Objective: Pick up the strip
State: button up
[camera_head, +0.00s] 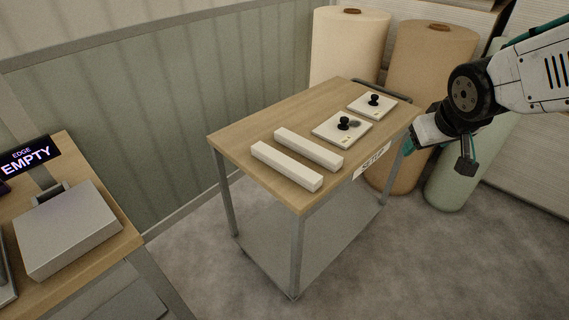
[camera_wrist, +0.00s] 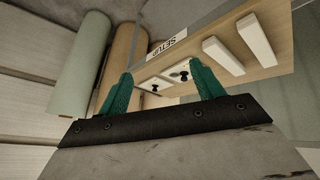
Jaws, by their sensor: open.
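Two long white strips lie side by side on the wooden top of a cart in the head view: a nearer strip (camera_head: 286,166) and a farther strip (camera_head: 308,149). Which one the task means I cannot tell. Both also show at the upper right of the wrist view, one strip (camera_wrist: 224,55) and another strip (camera_wrist: 256,40). My gripper (camera_wrist: 162,92) is open and empty, its two green fingers spread apart. In the head view, it hangs off the cart's right side, apart from the strips.
The cart top (camera_head: 240,128) also bears two white plates with black knobs, one plate (camera_head: 330,133) and another plate (camera_head: 362,108). A "SETUP" label (camera_head: 371,162) is on its edge. Large rolls (camera_head: 345,45) stand behind. A bench with a grey box (camera_head: 65,230) and an "EMPTY" sign (camera_head: 28,157) is at left.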

jog(key=w+a+f+n+t+y, duration=0.2)
jog(key=w+a+f, duration=0.3)
jog(key=w, duration=0.3)
jog(key=n+y, duration=0.6)
jog(key=y, duration=0.4)
send_near(285, 160)
jog(key=shift+a, duration=0.15)
jog(key=x, duration=0.7)
jog(key=shift+w+a+f, duration=0.15)
jog(key=c, duration=1.3)
